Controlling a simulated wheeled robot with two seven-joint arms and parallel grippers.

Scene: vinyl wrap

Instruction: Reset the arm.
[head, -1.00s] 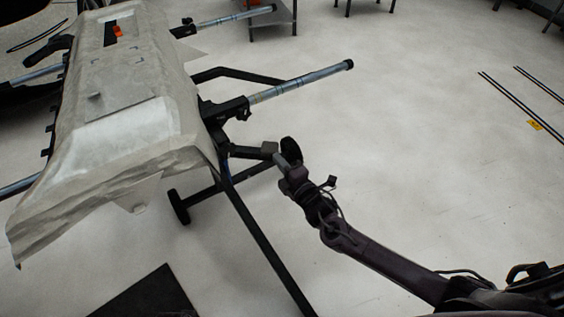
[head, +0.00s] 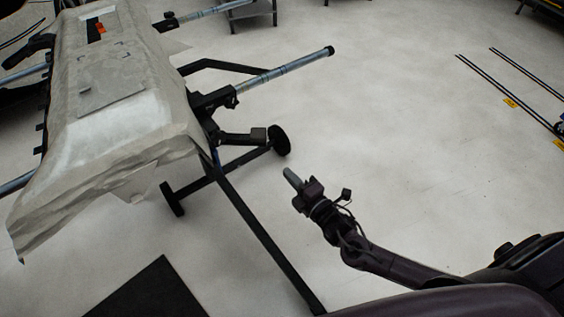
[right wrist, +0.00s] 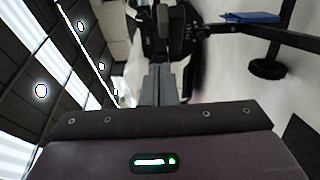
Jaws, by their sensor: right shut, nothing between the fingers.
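My right arm comes in from the lower right of the head view. Its gripper (head: 292,178) is shut and empty, over open floor to the right of the wrapped stand. The closed fingers (right wrist: 161,84) also show in the middle of the right wrist view. The gripper is apart from the stand's dark frame and wheel. My left gripper is not in view.
A long panel covered in pale wrap (head: 150,115) lies on a dark stand at the left. A metal bar (head: 285,70) sticks out from it to the right. A black leg (head: 262,235) slopes toward me. A dark mat (head: 150,290) lies at the bottom.

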